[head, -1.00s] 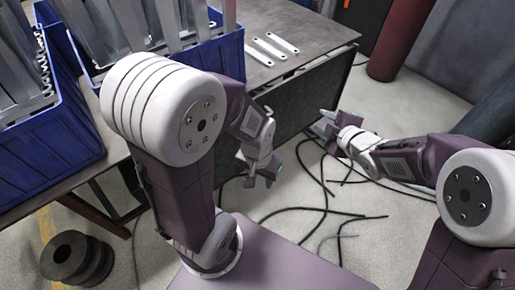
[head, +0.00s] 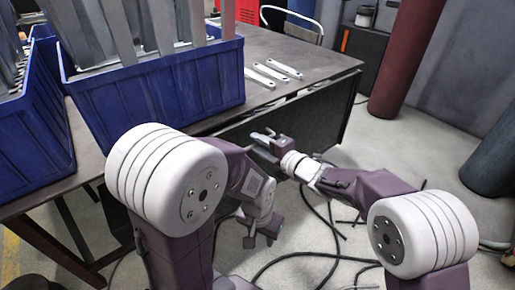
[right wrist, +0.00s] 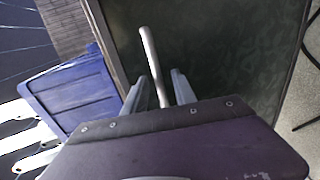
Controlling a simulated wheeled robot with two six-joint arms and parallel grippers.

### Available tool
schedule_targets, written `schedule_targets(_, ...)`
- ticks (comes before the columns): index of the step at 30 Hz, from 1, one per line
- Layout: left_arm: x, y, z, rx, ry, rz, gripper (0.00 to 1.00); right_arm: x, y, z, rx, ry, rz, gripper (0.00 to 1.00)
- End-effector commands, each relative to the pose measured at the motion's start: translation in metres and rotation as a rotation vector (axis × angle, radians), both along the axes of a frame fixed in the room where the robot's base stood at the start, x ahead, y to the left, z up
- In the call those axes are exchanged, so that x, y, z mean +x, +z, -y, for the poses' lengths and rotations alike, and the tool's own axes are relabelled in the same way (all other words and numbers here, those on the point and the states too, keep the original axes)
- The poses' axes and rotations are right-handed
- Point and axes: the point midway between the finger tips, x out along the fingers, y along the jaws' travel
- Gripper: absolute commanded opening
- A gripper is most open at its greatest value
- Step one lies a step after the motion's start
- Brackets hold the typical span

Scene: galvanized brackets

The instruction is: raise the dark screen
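The dark screen (head: 322,113) is a flat dark panel hanging below the table's front edge in the head view. It fills much of the right wrist view (right wrist: 225,50). My right gripper (head: 262,137) is in front of the screen, near its upper part. In the right wrist view its two fingers (right wrist: 158,90) stand apart, with a thin pale bar (right wrist: 150,55) between them. I cannot tell whether the fingers touch the bar. My left gripper (head: 260,238) hangs low in front of the screen, empty, with its fingers apart.
Blue bins (head: 160,95) with metal strips stand on the table (head: 295,50). One bin shows in the right wrist view (right wrist: 70,95). Several pale brackets (head: 270,74) lie by the bins. Black cables (head: 310,258) lie on the floor. Dark red (head: 403,60) and dark rolls (head: 493,160) stand right.

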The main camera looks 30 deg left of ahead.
Motion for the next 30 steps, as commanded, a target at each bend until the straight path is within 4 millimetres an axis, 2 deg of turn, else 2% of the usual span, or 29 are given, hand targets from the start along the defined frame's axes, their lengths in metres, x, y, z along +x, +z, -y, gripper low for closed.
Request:
schedule_targets(3, 0.0001, -0.0034, 0.0, 0.0, 0.0, 0.0, 0.36, 0.0032, -0.0019, -0.0074, 0.001, 0.0, 0.0, 0.33)
schedule_targets(10, 0.0, -0.0027, 0.0001, 0.0, 0.0, 0.0, 0.36, 0.0038, -0.0013, -0.0083, 0.0, -0.001, -0.001, 0.33)
schedule_targets(11, 0.0, -0.0027, 0.0001, 0.0, 0.0, 0.0, 0.36, 0.0038, -0.0013, -0.0083, 0.0, -0.001, -0.001, 0.3)
schedule_targets(14, 0.0, -0.0028, 0.0001, 0.0, 0.0, 0.0, 0.36, 0.0037, -0.0013, -0.0082, 0.0, -0.001, -0.001, 0.02)
schedule_targets(15, 0.0, -0.0028, 0.0001, 0.0, 0.0, 0.0, 0.36, 0.0037, -0.0013, -0.0081, 0.0, -0.001, -0.001, 0.0)
schedule_targets(30, 0.0, -0.0028, 0.0001, 0.0, 0.0, 0.0, 0.36, 0.0037, -0.0015, -0.0079, 0.0, -0.001, -0.001, 0.0)
